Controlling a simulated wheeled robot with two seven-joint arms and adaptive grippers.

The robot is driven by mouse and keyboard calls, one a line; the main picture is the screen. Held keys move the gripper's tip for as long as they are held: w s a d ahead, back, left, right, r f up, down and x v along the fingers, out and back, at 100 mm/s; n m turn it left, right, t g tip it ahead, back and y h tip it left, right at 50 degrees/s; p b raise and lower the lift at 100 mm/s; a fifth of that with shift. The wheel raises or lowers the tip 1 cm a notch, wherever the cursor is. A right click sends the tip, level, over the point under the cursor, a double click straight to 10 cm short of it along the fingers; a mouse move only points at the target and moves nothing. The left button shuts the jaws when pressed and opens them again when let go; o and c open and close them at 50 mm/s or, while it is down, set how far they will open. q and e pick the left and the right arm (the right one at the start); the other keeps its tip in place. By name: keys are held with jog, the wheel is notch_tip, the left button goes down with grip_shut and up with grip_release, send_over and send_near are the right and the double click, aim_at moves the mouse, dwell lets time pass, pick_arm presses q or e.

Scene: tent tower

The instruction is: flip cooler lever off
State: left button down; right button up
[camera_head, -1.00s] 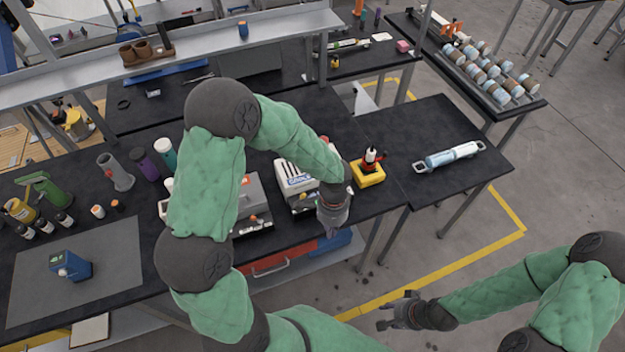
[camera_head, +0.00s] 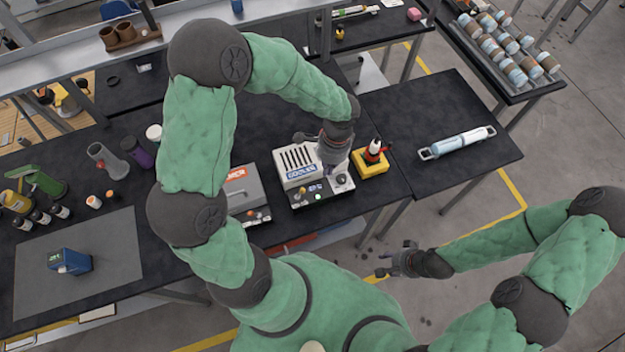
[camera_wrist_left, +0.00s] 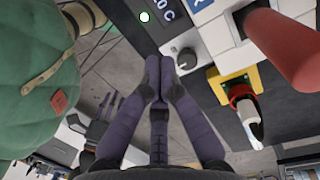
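The white cooler (camera_head: 297,178), with dark top slots and a "COOLER" label, stands on the black bench in the head view. My left gripper (camera_head: 327,182) is over its right part, hiding some of its front panel. My right gripper (camera_head: 383,265) is open and empty, away from the bench.
A grey heater (camera_head: 244,190) stands left of the cooler. A yellow box (camera_head: 370,166) with a red-topped part is close on its right. A pale blue cylinder with end handles (camera_head: 458,144) lies on the right table. Bottles (camera_head: 42,216) stand at far left.

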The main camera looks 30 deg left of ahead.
aim_at(322, 190)
pick_arm(q)
jog(key=f, duration=0.6)
jog(key=s+f+b, duration=0.1)
jog(key=f, duration=0.3)
jog(key=shift+s+a, duration=0.1)
jog(key=shift+a, duration=0.15)
jog(key=shift+s+a+r+p, duration=0.25)
jog(key=shift+s+a+r, duration=0.2)
jog(key=shift+s+a, duration=0.15)
jog(key=shift+s+a+r+p, duration=0.2)
jog(key=shift+s+a+r, duration=0.25)
jog(key=shift+a, duration=0.3)
jog(key=shift+s+a+r+t+h, duration=0.4)
jog(key=shift+t+h, duration=0.2)
jog(key=shift+t, duration=0.2)
